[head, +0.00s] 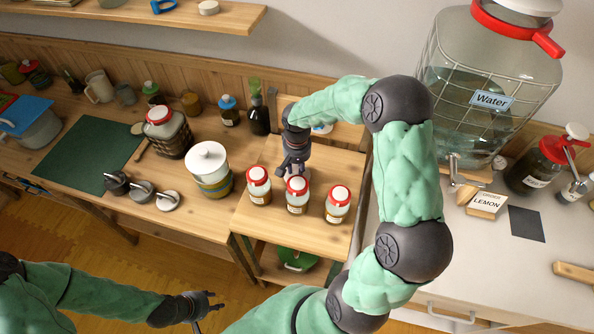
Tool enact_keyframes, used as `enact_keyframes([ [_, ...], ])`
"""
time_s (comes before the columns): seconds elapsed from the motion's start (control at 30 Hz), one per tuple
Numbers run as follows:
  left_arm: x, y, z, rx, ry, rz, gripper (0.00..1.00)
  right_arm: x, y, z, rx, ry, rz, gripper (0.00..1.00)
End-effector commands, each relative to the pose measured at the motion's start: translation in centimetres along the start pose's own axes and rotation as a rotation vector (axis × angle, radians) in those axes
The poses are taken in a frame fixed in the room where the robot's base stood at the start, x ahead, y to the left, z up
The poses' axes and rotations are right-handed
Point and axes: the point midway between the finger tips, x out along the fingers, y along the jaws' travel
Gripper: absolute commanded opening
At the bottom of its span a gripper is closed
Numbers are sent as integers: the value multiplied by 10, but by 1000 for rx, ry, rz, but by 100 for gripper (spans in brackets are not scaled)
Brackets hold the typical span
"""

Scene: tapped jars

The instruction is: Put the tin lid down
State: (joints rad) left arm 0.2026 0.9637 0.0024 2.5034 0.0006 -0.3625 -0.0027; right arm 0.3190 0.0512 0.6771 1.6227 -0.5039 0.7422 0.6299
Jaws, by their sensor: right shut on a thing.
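My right gripper (293,167) points down over the small wooden table, behind three red-lidded jars. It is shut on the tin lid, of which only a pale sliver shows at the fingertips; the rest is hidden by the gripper. I cannot tell whether the lid touches the tabletop (270,225). The left jar (259,187), middle jar (297,197) and right jar (337,205) stand upright in a row along the front. My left gripper (210,301) is empty at the lower left, in front of the tables; its finger spread is unclear.
A striped canister (211,177) with a white lid stands left of the small table. A large water jar (490,85) with a tap stands at the right, above a LEMON block (487,204). A dark bottle (259,116) stands behind. The green mat (88,155) is mostly clear.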

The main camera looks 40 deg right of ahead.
Motion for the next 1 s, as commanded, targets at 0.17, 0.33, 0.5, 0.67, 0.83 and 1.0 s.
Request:
enact_keyframes([
  [0.17,2,-1,0,0,0,0,40,14,0,0,0,0,-1,0],
  [0.33,2,-1,0,0,0,0,40,13,0,0,0,1,-1,0],
  [0.5,5,-2,0,0,0,0,40,17,0,0,0,0,0,32],
  [0.67,4,-2,0,0,0,0,40,16,0,0,0,0,0,52],
  [0.83,4,-2,0,0,0,0,40,16,0,0,0,0,0,52],
  [1.0,1,0,0,0,0,0,40,12,0,0,0,0,0,52],
])
